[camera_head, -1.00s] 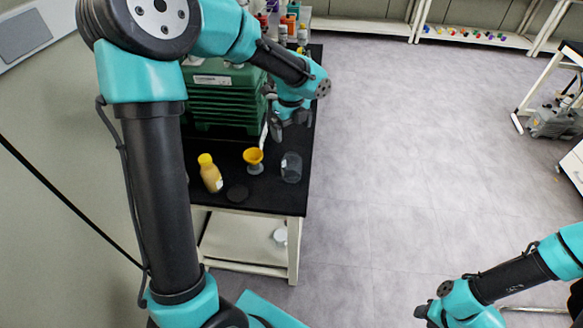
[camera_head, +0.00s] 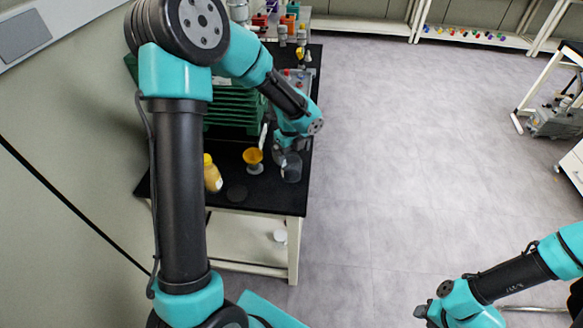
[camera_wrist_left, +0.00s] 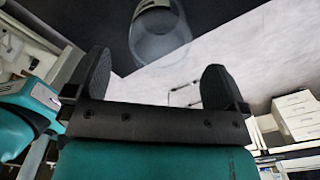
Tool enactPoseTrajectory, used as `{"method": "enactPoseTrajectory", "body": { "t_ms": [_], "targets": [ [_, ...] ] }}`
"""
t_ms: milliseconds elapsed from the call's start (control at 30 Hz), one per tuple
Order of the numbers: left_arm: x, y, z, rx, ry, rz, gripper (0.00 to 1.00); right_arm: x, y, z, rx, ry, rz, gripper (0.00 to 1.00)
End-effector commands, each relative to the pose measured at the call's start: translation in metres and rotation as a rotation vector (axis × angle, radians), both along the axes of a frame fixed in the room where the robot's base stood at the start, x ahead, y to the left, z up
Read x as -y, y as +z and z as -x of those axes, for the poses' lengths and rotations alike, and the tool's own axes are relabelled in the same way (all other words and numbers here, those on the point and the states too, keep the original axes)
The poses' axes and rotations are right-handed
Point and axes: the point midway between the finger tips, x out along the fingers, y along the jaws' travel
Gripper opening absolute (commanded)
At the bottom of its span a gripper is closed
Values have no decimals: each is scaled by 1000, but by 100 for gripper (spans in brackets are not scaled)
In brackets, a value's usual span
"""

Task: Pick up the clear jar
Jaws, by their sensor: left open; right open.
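The clear jar (camera_head: 291,169) stands upright near the right edge of the black table in the head view. It also shows in the left wrist view (camera_wrist_left: 160,32), just beyond and between the finger tips. My left gripper (camera_head: 283,158) is open and right beside the jar's upper left side; its two dark fingers (camera_wrist_left: 155,85) are spread apart with nothing between them in the wrist view. I cannot tell whether a finger touches the jar. My right gripper (camera_head: 428,311) is at the bottom right, open and far from the table.
Green stacked trays (camera_head: 232,108) stand behind.

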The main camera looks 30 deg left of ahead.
Motion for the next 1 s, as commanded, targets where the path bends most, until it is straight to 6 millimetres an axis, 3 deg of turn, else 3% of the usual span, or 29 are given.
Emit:
{"method": "enactPoseTrajectory", "body": {
  "t_ms": [500, 1000],
  "targets": [
    [2, -51, 0, -2, 0, 0, 100, 0, 0, 0, 0, 0, 0, 43],
    [2, -52, 0, -1, 0, 0, 98, 0, 0, 0, 0, 0, 0, 43]
  ]
}}
